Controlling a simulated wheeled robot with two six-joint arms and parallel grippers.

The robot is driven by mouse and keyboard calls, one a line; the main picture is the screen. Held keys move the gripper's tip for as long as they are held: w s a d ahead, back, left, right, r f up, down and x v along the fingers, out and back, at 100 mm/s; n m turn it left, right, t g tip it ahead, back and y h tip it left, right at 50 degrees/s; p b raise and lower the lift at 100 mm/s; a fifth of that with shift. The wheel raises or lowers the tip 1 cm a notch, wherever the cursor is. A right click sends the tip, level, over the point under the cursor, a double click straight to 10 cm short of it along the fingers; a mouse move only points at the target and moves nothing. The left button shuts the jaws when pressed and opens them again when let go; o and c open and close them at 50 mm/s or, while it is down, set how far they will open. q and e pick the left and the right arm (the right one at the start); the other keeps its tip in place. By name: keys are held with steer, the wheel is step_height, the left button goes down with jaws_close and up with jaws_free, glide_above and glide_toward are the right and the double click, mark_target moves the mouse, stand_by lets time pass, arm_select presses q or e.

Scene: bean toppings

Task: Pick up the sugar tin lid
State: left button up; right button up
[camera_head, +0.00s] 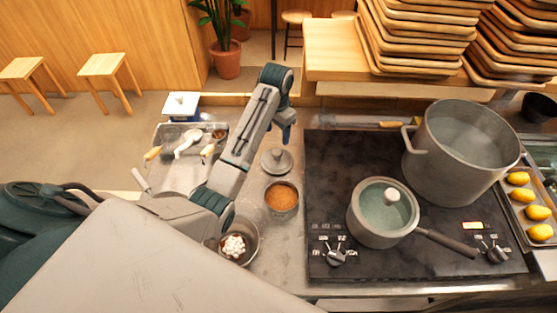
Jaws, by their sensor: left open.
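The sugar tin (282,212) is a round metal tin, uncovered, with brown grains inside, standing on the steel counter left of the stove. A round grey metal lid with a knob, the sugar tin lid (277,161), lies on the counter just behind the tin. My left arm reaches in from the left and bends down. Its gripper (287,137) points downward just beyond the lid, a little to its right in the picture, and holds nothing that I can see. The fingertips are small, and their height above the counter is hard to tell. My right gripper is out of view.
The black stove (330,160) carries a lidded saucepan (373,228) and a large pot (455,165). A utensil tray (172,137) lies at the back left.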

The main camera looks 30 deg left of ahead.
mark_target(277, 152)
arm_select(q)
step_height(277, 152, down, 2)
steer(key=shift+f+p, duration=0.2)
steer(key=shift+p, duration=0.6)
steer(key=shift+f, duration=0.5)
step_height(277, 152, down, 4)
steer(key=p, duration=0.3)
steer(key=shift+s+f, duration=0.1)
steer(key=shift+f, duration=0.4)
jaws_close()
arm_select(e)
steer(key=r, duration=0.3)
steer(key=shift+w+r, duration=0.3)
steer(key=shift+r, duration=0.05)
